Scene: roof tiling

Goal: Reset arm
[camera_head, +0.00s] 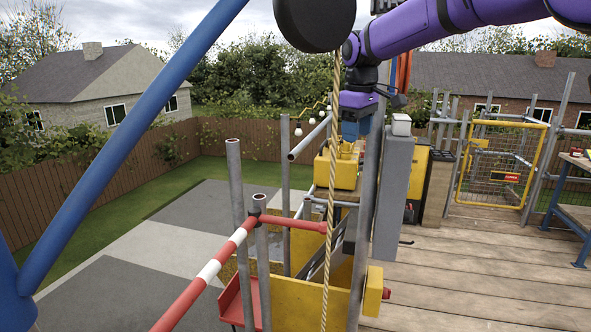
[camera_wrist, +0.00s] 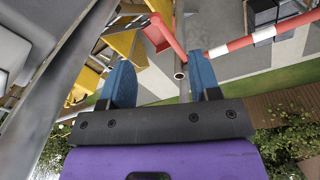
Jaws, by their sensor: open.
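My purple arm reaches in from the upper right in the head view. My gripper (camera_head: 352,138) points down above a yellow box (camera_head: 337,171) beside the scaffold poles. In the wrist view, the two blue fingers of my gripper (camera_wrist: 163,78) stand wide apart. I see nothing held between them. A grey pole end (camera_wrist: 180,75) shows in the gap, and it appears to lie beyond the fingers. The exact distance from the fingertips to the yellow box is hard to tell.
A rope (camera_head: 332,200) hangs close to my gripper. A grey upright post (camera_head: 393,195) stands just to its right. A red-and-white rail (camera_head: 209,270) and a yellow hoist frame (camera_head: 295,303) are below. The plank deck (camera_head: 470,270) is open at the right, before a yellow gate (camera_head: 505,165).

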